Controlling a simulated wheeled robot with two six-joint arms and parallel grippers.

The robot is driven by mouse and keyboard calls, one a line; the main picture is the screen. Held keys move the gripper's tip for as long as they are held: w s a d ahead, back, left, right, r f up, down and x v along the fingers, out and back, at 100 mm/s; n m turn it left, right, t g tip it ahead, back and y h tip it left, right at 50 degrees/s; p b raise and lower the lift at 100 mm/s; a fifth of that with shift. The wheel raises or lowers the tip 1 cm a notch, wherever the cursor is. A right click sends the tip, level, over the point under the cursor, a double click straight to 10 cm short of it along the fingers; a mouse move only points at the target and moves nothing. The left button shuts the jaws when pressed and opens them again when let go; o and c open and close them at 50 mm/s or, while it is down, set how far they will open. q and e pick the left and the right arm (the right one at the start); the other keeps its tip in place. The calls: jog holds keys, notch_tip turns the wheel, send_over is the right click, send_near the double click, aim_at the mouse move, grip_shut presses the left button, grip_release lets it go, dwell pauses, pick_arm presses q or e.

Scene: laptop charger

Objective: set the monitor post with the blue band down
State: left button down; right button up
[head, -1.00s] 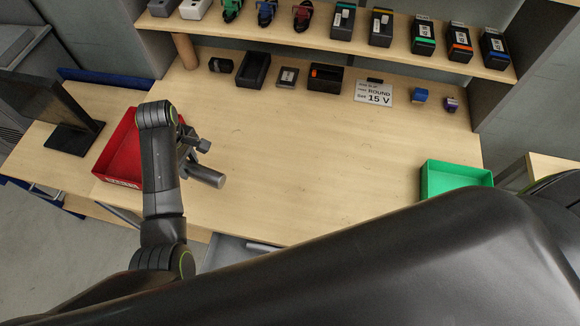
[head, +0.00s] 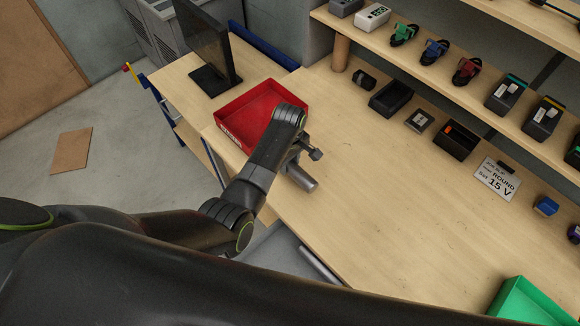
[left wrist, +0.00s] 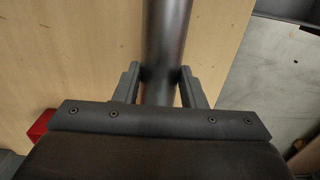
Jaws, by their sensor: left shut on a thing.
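A dark grey cylindrical post (head: 301,179) lies roughly level beside the red tray, over the left part of the table. My left gripper (head: 300,160) is shut on it. In the left wrist view the post (left wrist: 167,35) runs between the two fingers of the left gripper (left wrist: 160,80), with light wood behind it. No blue band shows on the visible part of the post. I cannot tell whether the post touches the table. My right gripper is not in view.
A red tray (head: 232,127) sits left of my gripper, with a black monitor (head: 203,42) behind it. The table (head: 385,200) is clear to the right.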

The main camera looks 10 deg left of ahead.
aim_at(289, 169)
pick_arm(q)
jog(key=shift+f, duration=1.55)
jog(key=shift+f, duration=0.15)
jog(key=c, duration=0.9)
grip_release()
notch_tip(289, 169, up, 12)
jog(key=shift+r, duration=0.2)
